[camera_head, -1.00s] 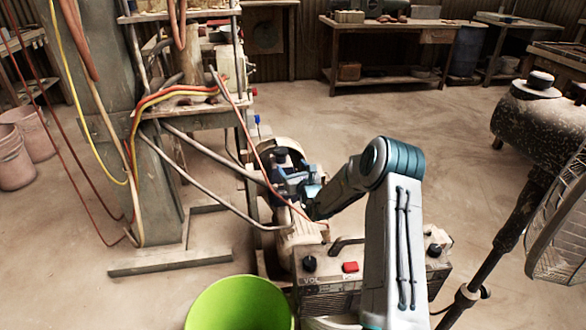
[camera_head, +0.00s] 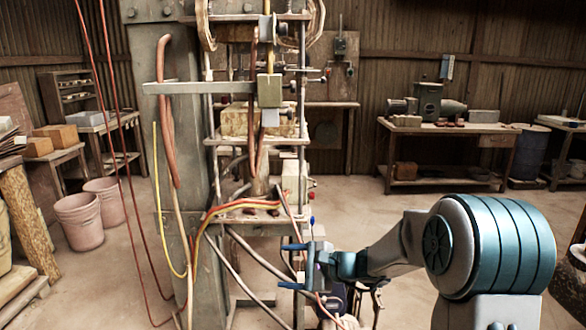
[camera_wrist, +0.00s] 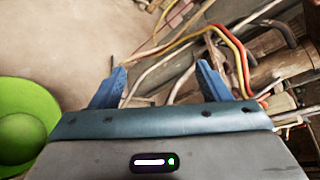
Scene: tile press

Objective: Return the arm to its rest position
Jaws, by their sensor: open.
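My arm (camera_head: 480,250) rises at the lower right of the head view, with its forearm reaching left. My gripper (camera_head: 288,266) points left in front of the tile press (camera_head: 262,135), its two blue fingers spread apart with nothing between them. In the wrist view my gripper (camera_wrist: 161,82) is also open and empty, with hoses and metal bars of the press beyond the fingers. Whether the fingers touch any hose cannot be told.
A lime green bucket (camera_wrist: 50,103) with a round green thing inside is at the left of the wrist view. Yellow and red hoses (camera_head: 228,208) hang from the press. Pink buckets (camera_head: 78,222) stand left. A workbench (camera_head: 450,130) stands behind, with open floor before it.

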